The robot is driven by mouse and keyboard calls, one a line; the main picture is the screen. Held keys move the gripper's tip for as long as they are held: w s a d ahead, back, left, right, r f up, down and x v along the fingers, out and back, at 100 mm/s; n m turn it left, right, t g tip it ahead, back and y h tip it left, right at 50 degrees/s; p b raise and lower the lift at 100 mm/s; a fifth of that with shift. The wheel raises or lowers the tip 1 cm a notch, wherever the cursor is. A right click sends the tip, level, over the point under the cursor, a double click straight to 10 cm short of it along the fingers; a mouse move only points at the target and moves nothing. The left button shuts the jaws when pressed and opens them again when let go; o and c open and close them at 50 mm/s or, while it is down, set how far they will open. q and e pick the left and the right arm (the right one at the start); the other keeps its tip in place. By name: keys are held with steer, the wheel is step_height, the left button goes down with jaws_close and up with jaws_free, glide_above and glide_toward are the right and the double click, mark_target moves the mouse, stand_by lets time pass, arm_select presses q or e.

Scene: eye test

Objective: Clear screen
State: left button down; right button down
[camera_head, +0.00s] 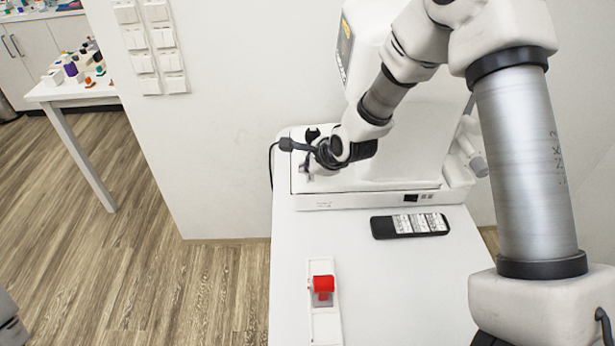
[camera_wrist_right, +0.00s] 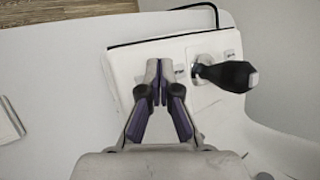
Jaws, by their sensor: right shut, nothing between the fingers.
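A white eye-test machine (camera_head: 405,150) stands at the back of the white table. A narrow dark panel (camera_head: 346,48) with a yellow patch shows at its upper left edge; I see it at a steep angle and cannot read it. A black joystick knob (camera_head: 312,133) stands on the left of the machine's base (camera_head: 375,200). My right gripper (camera_head: 306,170) is over the base near the knob. In the right wrist view, the fingers of my right gripper (camera_wrist_right: 158,82) are shut and empty, left of and apart from the black knob (camera_wrist_right: 228,76). My left gripper is not in view.
A black remote (camera_head: 410,225) lies in front of the machine. A white strip with a red-topped piece (camera_head: 323,284) lies at the table's front left. The table between them is bare. A side table (camera_head: 75,92) with small items stands far left. Wall switches (camera_head: 153,45) are behind.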

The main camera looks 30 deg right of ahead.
steer(key=shift+f, duration=0.1)
steer(key=shift+f+b, duration=0.35)
steer(key=shift+d+f+b, duration=0.1)
steer(key=shift+f+b, duration=0.25)
stand_by(0.7)
steer(key=shift+r, duration=0.1)
steer(key=shift+r+p, duration=0.55)
steer(key=shift+r, duration=0.15)
steer(key=r+p, duration=0.2)
steer(key=r, duration=0.1)
steer(key=r+p, duration=0.1)
steer(key=r, duration=0.1)
steer(key=shift+w+a, duration=0.15)
steer(key=shift+a, duration=0.25)
